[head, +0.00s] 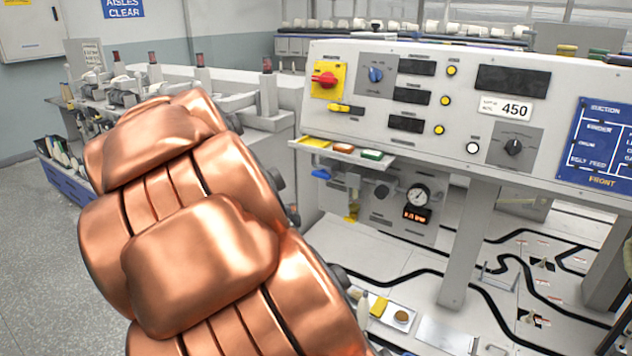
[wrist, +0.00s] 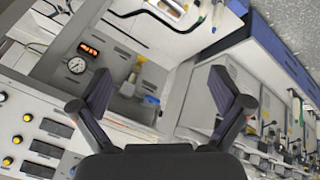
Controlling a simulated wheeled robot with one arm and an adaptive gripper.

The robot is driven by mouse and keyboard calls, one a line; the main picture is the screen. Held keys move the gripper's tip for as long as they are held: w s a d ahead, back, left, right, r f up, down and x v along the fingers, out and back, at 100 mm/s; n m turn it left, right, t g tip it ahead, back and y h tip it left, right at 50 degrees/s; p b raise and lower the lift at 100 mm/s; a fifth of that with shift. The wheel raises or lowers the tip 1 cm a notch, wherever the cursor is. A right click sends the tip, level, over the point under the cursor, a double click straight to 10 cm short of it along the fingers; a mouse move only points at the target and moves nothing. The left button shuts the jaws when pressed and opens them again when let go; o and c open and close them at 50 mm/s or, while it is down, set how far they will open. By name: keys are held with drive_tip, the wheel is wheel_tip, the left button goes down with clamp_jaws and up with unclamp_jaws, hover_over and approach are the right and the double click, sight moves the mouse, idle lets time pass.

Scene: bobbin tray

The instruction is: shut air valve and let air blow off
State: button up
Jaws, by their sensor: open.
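My gripper (wrist: 160,103) is open and empty, apart from the panel. In the head view my arm hides it.
The sloping console (head: 465,120) above has a red knob on a yellow plate (head: 327,80), a blue knob (head: 376,74) and several yellow buttons. A small tray (head: 341,152) juts out below it. A bottle (head: 363,310) and a tray stand lower down. Grey floor is clear at left.

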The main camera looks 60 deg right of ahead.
drive_tip(key=w+d+m+h+b, duration=0.2)
drive_tip(key=w+d, duration=0.2)
drive_tip(key=d, duration=0.5)
drive_tip(key=w+d+m+h+b, duration=0.2)
drive_tip(key=w+d, duration=0.2)
drive_tip(key=d, duration=0.6)
drive_tip(key=m+h+b, duration=0.3)
drive_tip(key=b, duration=0.1)
approach(319, 174)
drive_tip(key=d, duration=0.2)
drive_tip(key=shift+t, duration=0.4)
drive_tip(key=shift+s+f+p+x, duration=0.1)
drive_tip(key=shift+p+x, duration=0.1)
drive_tip(key=shift+x, duration=1.1)
drive_tip(key=shift+s+f+p+x, duration=0.1)
drive_tip(key=shift+s+p+x, duration=0.1)
drive_tip(key=shift+x, duration=1.05)
drive_tip(key=shift+s+p+x, duration=0.1)
drive_tip(key=shift+p+x, duration=0.1)
drive_tip(key=shift+x, duration=1.1)
drive_tip(key=shift+a, duration=0.1)
drive_tip(key=shift+w, duration=0.1)
drive_tip(key=shift+c, duration=0.3)
drive_tip(key=c, duration=1.1)
drive_tip(key=shift+f+b, duration=0.1)
drive_tip(key=shift+b, duration=0.3)
